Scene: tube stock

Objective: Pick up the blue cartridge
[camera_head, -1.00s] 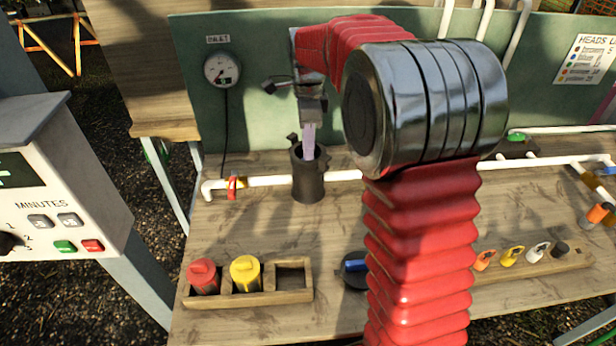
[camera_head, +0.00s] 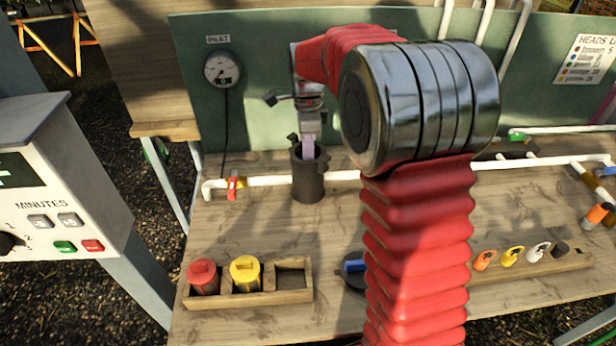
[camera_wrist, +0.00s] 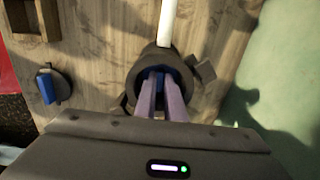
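The blue cartridge (camera_wrist: 158,86) is inside the dark upright cup-like housing (camera_head: 308,186) on the bench; only a little blue shows within its mouth in the wrist view. The housing also shows in the wrist view (camera_wrist: 147,58). My gripper (camera_head: 308,152) points down into the housing from above. In the wrist view its two purple fingers (camera_wrist: 160,88) are apart, with their tips inside the mouth and blue showing between and around them. The fingers look open; the housing wall hides the lower part of the cartridge.
A wooden rack (camera_head: 282,297) holds a red cartridge (camera_head: 203,277) and a yellow cartridge (camera_head: 246,274); its right slot is empty. A white pipe (camera_head: 262,181) runs beside the housing. A black disc with a blue handle (camera_head: 355,266) sits on the bench. A green panel (camera_head: 270,60) stands behind.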

